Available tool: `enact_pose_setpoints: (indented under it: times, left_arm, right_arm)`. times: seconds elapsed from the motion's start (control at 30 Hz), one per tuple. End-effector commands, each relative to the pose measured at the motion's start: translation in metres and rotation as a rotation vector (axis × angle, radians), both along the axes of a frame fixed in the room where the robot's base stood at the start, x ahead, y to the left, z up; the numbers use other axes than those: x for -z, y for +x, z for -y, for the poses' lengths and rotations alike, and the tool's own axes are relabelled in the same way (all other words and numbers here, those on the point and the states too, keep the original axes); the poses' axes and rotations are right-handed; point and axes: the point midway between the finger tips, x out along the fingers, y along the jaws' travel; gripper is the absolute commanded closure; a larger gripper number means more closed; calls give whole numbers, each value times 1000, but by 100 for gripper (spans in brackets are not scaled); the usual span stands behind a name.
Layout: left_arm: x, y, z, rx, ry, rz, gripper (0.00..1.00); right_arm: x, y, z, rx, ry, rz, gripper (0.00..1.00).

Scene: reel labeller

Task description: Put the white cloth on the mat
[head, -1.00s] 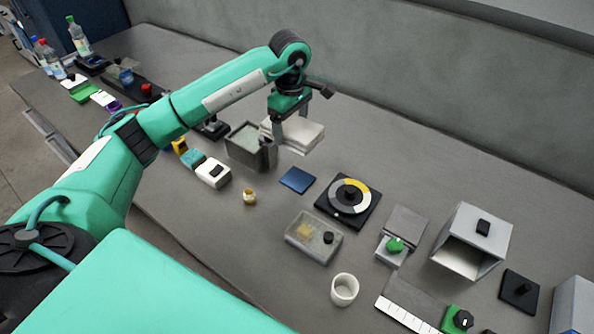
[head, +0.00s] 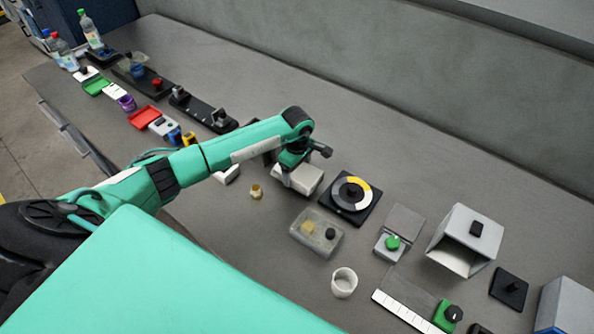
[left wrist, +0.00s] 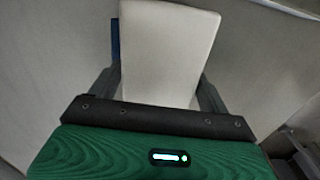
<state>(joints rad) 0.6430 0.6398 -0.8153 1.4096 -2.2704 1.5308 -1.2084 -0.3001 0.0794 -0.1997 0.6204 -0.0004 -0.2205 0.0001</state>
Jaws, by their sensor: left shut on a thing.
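The white cloth (head: 308,180), a pale folded pad, is between the fingers of my left gripper (head: 287,178). In the left wrist view the cloth (left wrist: 168,50) stretches out from between the two dark fingers (left wrist: 160,95). The blue mat is hidden under the cloth and gripper in the head view. A thin blue strip of the mat (left wrist: 115,38) shows past the cloth's left edge in the left wrist view. The cloth is over the mat; I cannot tell whether it touches it. My right gripper is not in view.
A round dial on a black plate (head: 367,209) is close to the right of the cloth. A white cup (head: 344,283) stands further front. The table behind the cloth is clear.

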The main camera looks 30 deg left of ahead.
Motion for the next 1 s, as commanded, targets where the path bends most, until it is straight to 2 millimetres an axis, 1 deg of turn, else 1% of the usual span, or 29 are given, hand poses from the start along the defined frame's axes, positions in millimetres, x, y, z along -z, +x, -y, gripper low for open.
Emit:
enact_pose_setpoints:
  times: [0.03,0.17,0.4,0.57,0.6,0.67,0.87,1.0]
  left_arm:
    - [5,0,0,-3,-2,-3,44]
    - [18,0,0,0,0,-1,44]
    - [19,0,0,0,0,0,44]
    - [24,0,0,0,1,1,44]
    - [22,0,0,0,1,1,13]
    - [21,0,0,0,0,1,1]
    - [21,0,0,0,0,1,0]
    - [17,0,0,0,0,0,0]
  right_arm:
    - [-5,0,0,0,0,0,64]
    - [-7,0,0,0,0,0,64]
    - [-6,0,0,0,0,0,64]
    - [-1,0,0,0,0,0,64]
    - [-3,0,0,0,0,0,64]
    - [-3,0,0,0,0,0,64]
    - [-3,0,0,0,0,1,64]
    - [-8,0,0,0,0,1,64]
